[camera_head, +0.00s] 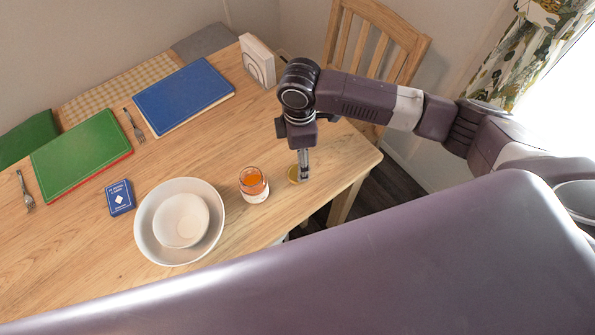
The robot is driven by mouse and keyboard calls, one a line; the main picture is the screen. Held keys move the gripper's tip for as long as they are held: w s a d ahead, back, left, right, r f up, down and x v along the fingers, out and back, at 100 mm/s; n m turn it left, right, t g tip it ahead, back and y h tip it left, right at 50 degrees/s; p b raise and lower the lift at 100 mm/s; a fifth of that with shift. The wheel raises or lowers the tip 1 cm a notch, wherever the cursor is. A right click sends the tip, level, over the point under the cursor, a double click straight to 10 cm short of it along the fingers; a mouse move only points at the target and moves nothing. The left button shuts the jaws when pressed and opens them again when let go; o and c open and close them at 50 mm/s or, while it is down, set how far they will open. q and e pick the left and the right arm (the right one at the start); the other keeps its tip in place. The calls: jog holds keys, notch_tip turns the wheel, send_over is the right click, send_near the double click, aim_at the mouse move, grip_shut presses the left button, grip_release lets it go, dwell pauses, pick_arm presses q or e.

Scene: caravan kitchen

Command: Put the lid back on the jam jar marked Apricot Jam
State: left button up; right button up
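An open glass jar of orange jam (254,188) stands upright on the wooden table, near its front edge. It has a pale label whose words are too small to read. A round golden lid (293,174) is on the table just right of the jar, partly hidden by my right gripper. My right gripper (304,176) points down at the lid's right side. Its fingers overlap in this view, so I cannot tell whether they are open or shut, or whether they touch the lid. My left gripper is not in view.
A large white bowl (148,236) with a smaller bowl (181,221) inside stands left of the jar. A blue card box (121,198), green book (81,155), blue book (184,95) and forks (134,126) lie farther left. A wooden chair (375,45) stands behind the table.

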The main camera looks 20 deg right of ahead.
jog(key=shift+f, duration=0.75)
jog(key=f, duration=0.3)
jog(key=f+p, duration=0.1)
jog(key=f, duration=0.1)
jog(key=shift+w+a+f, duration=0.15)
jog(key=shift+a, duration=0.1)
jog(key=c, duration=0.8)
jog(key=shift+o, duration=0.2)
